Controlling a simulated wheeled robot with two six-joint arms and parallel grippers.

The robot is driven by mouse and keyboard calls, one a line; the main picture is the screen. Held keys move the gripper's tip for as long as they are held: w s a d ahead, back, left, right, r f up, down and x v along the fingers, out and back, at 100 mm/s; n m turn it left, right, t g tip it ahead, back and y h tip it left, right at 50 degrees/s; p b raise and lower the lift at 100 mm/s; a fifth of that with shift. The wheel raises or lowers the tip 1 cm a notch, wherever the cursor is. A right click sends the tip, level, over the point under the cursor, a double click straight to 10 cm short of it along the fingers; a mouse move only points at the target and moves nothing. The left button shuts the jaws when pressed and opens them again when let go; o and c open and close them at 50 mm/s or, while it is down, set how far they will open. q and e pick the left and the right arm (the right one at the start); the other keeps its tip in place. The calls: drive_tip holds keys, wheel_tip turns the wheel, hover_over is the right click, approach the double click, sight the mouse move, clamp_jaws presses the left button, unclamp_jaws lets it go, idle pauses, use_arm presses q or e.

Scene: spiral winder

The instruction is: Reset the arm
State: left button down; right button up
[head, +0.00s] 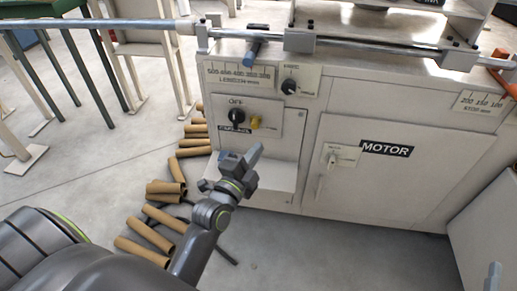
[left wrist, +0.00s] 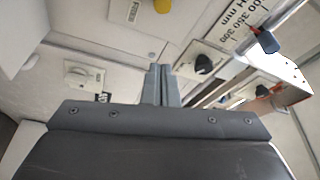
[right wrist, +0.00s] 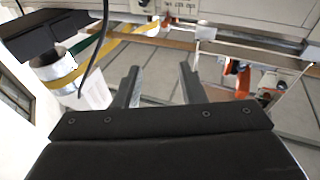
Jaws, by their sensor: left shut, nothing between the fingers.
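My left gripper (head: 254,154) is shut and empty in front of the lower left of the white winder cabinet (head: 345,185), below its switch panel. In the left wrist view its two fingers (left wrist: 160,72) lie together, with a black knob (left wrist: 203,64) to their right. My right gripper (right wrist: 158,80) is open and empty in the right wrist view, its two fingers well apart with floor tiles behind them. The cabinet front has a black OFF knob (head: 237,116), a yellow knob (head: 255,121) and a blue-grey handle (head: 256,49) on the rail above.
A long metal rod (head: 95,23) runs out from the machine to the left. Cardboard tubes (head: 165,188) lie on the floor left of the cabinet. A MOTOR door (head: 365,168) with a handle is on the right. Green table legs (head: 92,78) stand at the upper left.

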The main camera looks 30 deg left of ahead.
use_arm(q)
drive_tip(key=shift+s, duration=0.25)
use_arm(e)
drive_tip(key=shift+s+r+t, duration=0.1)
drive_tip(key=shift+r+t, duration=0.3)
drive_tip(key=shift+r, duration=0.15)
